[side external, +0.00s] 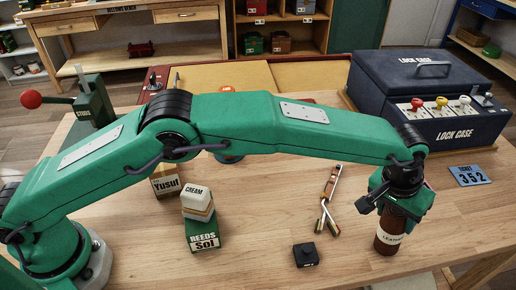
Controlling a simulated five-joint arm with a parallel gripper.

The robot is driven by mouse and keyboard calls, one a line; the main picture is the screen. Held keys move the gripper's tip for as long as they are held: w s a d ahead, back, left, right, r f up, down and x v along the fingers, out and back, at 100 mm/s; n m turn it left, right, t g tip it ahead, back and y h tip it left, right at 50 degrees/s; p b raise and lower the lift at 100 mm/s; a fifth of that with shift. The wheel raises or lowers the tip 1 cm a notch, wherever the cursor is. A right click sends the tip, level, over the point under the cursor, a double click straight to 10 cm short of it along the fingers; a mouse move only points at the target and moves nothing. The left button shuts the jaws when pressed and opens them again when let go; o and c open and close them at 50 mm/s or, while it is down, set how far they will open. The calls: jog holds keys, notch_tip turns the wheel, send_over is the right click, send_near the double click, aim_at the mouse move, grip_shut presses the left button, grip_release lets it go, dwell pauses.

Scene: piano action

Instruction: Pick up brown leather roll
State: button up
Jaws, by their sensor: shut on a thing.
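The brown leather roll (389,243) stands roughly upright at the right front of the wooden table, with a pale label band reading "LEATHER" in part. My gripper (398,206) points down over it and is shut on its upper part. The roll's top is hidden by the gripper. Its lower end is at or very near the table top; I cannot tell whether it touches.
A dark blue lock case (430,95) stands behind my gripper, with a blue ticket (466,176) to the right. Left of the roll are a small black box (306,255) and a jointed wooden part (330,200). A cream box (197,199) sits on a green reeds box (201,234).

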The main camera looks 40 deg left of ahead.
jog(key=shift+r, duration=1.75)
jog(key=s+d+r, duration=0.2)
jog(key=s+r, duration=0.4)
jog(key=s, duration=0.5)
jog(key=shift+s+d+r, duration=0.2)
jog(key=shift+s+r, duration=0.05)
jog(key=shift+r, duration=0.1)
